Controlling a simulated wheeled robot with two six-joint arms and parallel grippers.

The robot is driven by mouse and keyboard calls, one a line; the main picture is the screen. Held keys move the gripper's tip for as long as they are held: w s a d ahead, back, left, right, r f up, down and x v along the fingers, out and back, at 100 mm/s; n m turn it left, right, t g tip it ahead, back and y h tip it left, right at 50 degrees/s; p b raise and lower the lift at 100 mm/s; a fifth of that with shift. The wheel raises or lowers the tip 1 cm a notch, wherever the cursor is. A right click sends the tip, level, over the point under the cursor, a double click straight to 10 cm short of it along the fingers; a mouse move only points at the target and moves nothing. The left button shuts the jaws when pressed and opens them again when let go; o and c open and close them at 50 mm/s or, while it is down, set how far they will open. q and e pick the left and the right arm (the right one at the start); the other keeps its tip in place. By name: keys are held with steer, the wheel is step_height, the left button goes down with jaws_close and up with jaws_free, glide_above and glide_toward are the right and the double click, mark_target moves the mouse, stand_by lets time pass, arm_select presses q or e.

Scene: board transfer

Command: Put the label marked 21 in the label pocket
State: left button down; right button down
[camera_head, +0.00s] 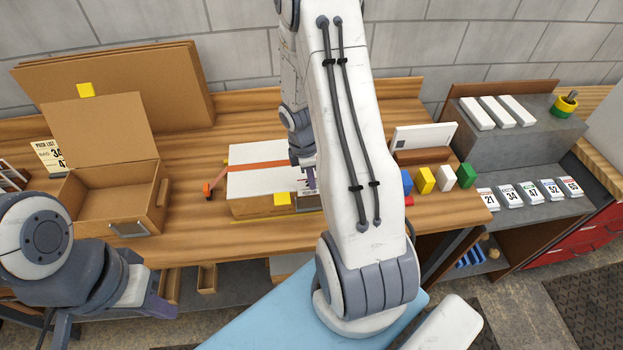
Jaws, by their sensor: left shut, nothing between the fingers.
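The label marked 21 (487,199) stands at the left end of a row of white number labels on the grey shelf at the right. A metal frame that looks like the label pocket (129,229) is on the front of the open cardboard box (88,212) at the left; no label shows in it. My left gripper (160,304) is shut and empty, below and in front of that box. My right gripper (308,180) is over the right end of a white-topped box, far left of label 21; my arm partly hides it and its fingers are unclear.
Labels 34, 47, 52 and another (531,194) stand beside label 21. Coloured blocks (426,180) stand on the table's right part. The white-topped box (258,178) with an orange strap lies mid-table. A pick list (48,156) stands behind the open box. My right arm hides part of the table.

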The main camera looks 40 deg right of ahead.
steer(key=shift+f+b, duration=0.45)
steer(key=shift+f, duration=0.2)
steer(key=c, duration=1)
jaws_free()
steer(key=r, duration=0.7)
steer(key=a+r+b, duration=0.1)
steer(key=r, duration=0.2)
steer(key=shift+w+r, duration=0.25)
steer(key=shift+w, duration=0.1)
steer(key=shift+a, duration=0.1)
